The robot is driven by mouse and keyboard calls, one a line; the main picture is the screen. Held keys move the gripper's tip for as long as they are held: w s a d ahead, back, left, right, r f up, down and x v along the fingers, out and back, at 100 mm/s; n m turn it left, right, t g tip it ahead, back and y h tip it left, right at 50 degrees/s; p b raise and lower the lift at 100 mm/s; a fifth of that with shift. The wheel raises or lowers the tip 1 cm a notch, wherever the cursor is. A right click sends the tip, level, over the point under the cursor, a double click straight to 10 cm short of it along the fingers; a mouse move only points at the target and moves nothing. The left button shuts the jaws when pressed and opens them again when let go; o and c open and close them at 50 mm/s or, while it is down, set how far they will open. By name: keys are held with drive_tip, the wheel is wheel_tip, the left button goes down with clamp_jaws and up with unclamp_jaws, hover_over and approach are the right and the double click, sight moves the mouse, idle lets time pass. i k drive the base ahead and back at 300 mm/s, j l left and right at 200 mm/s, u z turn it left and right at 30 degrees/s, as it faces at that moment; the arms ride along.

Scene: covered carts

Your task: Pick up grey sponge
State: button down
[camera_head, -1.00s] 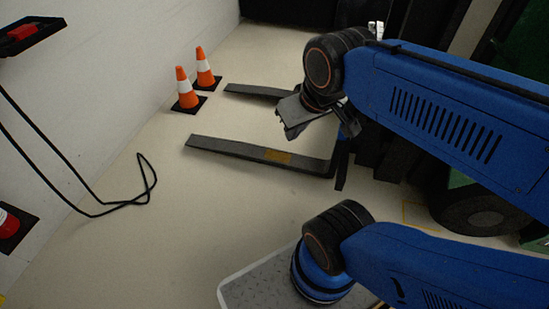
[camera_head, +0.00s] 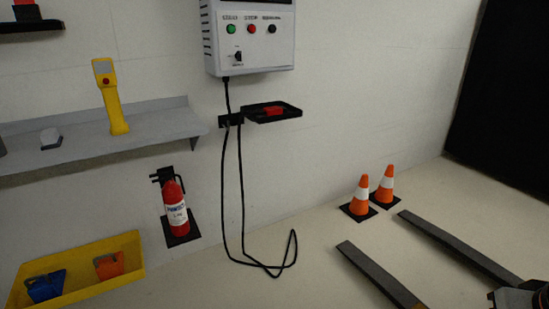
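I cannot make out a grey sponge for certain. A small pale grey block (camera_head: 50,139) with a light top sits on the grey wall shelf (camera_head: 160,113) at the left, and I cannot tell if it is a sponge. A darker grey thing is cut off at the left picture edge on the same shelf. My gripper (camera_head: 508,298) shows only in part at the bottom right corner, far from the shelf. Its fingers are too cut off to show whether it is open or shut.
A yellow handheld device (camera_head: 110,97) stands on the shelf. Below are a red extinguisher (camera_head: 174,207) and a yellow bin (camera_head: 85,273) with blue and orange items. A control box (camera_head: 250,37) hangs above a black tray (camera_head: 270,113). Two cones (camera_head: 361,194) and dark forks (camera_head: 380,275) occupy the floor.

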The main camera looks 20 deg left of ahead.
sight(50, 138)
drive_tip(key=u, duration=2.05)
